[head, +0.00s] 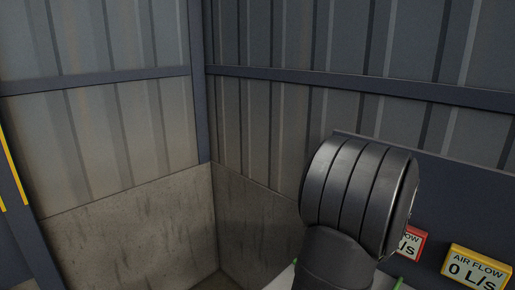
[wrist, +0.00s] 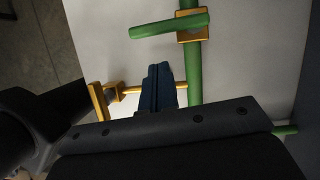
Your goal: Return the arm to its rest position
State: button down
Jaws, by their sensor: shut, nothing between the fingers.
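My gripper (wrist: 158,80) shows in the wrist view as two dark blue fingers close together, with nothing seen between them. It points towards a pale panel (wrist: 245,70), beside a green pipe (wrist: 194,75). A yellow rod (wrist: 135,88) runs across near the fingers; whether they touch it I cannot tell. In the head view a dark, ribbed part of my arm stands at the lower right, and my gripper is not visible there.
A green lever (wrist: 168,26) sits by a yellow block at the top of the wrist view. Head view: a yellow "AIR FLOW 0 L/s" display (head: 474,268), a partly hidden red display (head: 411,243), and a metal wall (head: 110,130) meeting another in a corner. The left floor looks clear.

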jog(key=shift+w+a+r, duration=0.15)
jog(key=shift+w+a, duration=0.8)
